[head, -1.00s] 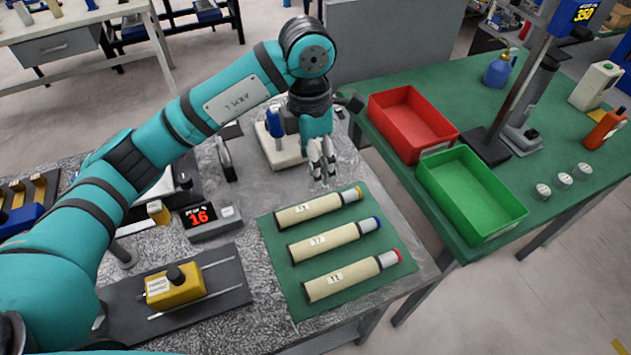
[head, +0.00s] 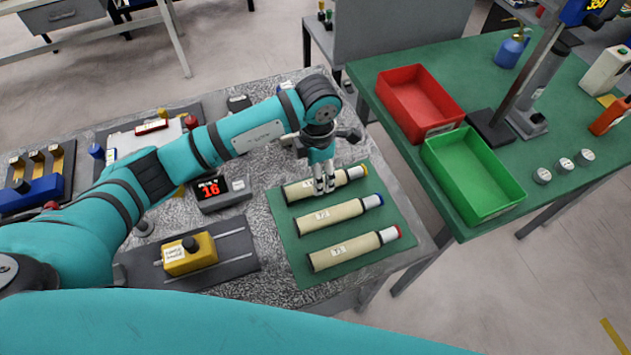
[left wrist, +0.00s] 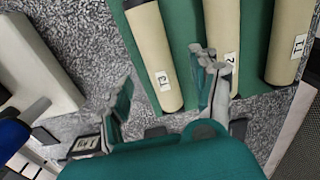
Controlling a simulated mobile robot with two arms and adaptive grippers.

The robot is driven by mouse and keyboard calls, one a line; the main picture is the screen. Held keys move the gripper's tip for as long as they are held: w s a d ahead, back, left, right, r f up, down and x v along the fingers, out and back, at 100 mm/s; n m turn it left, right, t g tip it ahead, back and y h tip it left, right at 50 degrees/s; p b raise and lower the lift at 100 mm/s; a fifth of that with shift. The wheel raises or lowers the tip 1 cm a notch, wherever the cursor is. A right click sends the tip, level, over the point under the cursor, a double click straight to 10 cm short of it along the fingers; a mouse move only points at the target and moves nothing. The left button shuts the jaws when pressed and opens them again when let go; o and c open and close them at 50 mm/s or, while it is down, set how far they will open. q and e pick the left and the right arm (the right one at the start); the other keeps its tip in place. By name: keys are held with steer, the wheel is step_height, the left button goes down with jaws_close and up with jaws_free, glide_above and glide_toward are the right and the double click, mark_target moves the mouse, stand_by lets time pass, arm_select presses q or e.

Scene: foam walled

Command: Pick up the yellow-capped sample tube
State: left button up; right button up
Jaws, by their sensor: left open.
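The yellow-capped sample tube (head: 344,178) lies on its side on a green mat (head: 294,262). It is cream-coloured and the farthest of three tubes. My left gripper (head: 324,190) is open, fingers pointing down, over the middle of this tube and hiding part of it. In the left wrist view, a tube labelled 13 (left wrist: 152,48), apparently the same one, shows between the spread fingers (left wrist: 165,92); its cap is out of that view. I cannot tell whether the fingers touch it. My right gripper is not in view.
A blue-capped tube (head: 338,215) and a red-capped tube (head: 350,250) lie parallel, nearer me. A display reading 16 (head: 210,190) and a yellow block on a rail plate (head: 190,255) stand left. Red (head: 415,100) and green (head: 472,175) bins stand on the right table.

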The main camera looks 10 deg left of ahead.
arm_select(q)
steer(key=f, duration=0.2)
steer(key=f+p, duration=0.1)
steer(key=shift+a+f+p, duration=0.2)
steer(key=shift+f+p, duration=0.1)
steer(key=shift+f, duration=0.4)
steer(key=shift+c, duration=0.3)
jaws_close()
